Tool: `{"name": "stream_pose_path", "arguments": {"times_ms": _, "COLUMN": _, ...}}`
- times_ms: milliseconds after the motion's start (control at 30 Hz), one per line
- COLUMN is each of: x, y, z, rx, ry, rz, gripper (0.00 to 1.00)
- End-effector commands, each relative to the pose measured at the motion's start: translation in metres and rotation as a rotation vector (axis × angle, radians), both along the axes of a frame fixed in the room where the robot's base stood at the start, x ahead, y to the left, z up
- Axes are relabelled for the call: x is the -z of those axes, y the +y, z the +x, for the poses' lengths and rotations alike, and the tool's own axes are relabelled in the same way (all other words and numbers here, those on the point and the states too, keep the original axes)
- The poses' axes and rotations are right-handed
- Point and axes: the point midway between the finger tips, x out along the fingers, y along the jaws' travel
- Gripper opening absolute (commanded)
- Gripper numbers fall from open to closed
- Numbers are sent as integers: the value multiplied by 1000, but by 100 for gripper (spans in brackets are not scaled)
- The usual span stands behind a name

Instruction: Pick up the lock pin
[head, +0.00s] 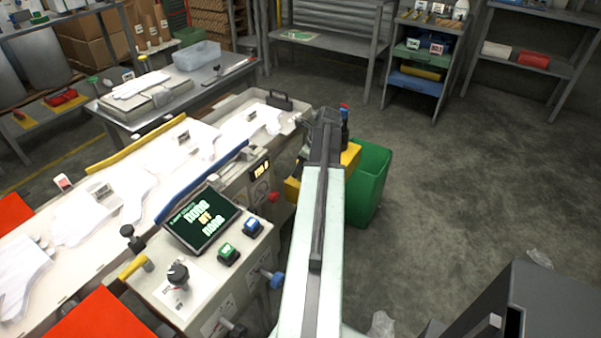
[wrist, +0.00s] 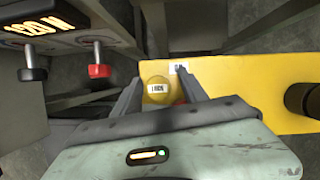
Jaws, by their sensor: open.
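My gripper (wrist: 160,80) is open over a yellow ledge, its two fingers apart. I cannot tell for sure whether this is the lock pin. A red part (wrist: 180,101) shows beside it, mostly hidden by my gripper's body. Neither piece is visibly gripped. In the head view my gripper (head: 326,118) is at the far end of my arm, above the yellow ledge (head: 351,157); the labelled piece is hidden there.
A black cylinder (wrist: 304,101) stands on the ledge's right side. Red (wrist: 100,71) and black (wrist: 33,74) knobs project at left, below a lit display. A green bin (head: 369,183) stands beside the ledge. The glove machine (head: 190,285) lies left. Open floor is at right.

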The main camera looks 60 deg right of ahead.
Motion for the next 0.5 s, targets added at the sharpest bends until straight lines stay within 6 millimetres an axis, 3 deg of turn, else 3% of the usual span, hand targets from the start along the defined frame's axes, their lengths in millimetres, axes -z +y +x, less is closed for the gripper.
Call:
{"name": "stream_pose_path", "arguments": {"times_ms": 67, "x": -2, "y": 0, "z": 0, "rx": 0, "ry": 0, "rz": 0, "gripper": 51}}
{"name": "stream_pose_path", "arguments": {"times_ms": 100, "x": -2, "y": 0, "z": 0, "rx": 0, "ry": 0, "rz": 0, "gripper": 45}}
{"name": "stream_pose_path", "arguments": {"times_ms": 267, "x": -2, "y": 0, "z": 0, "rx": -1, "ry": 0, "rz": 0, "gripper": 0}}
{"name": "stream_pose_path", "arguments": {"times_ms": 500, "x": -2, "y": 1, "z": 1, "rx": -1, "ry": 0, "rz": 1, "gripper": 0}}
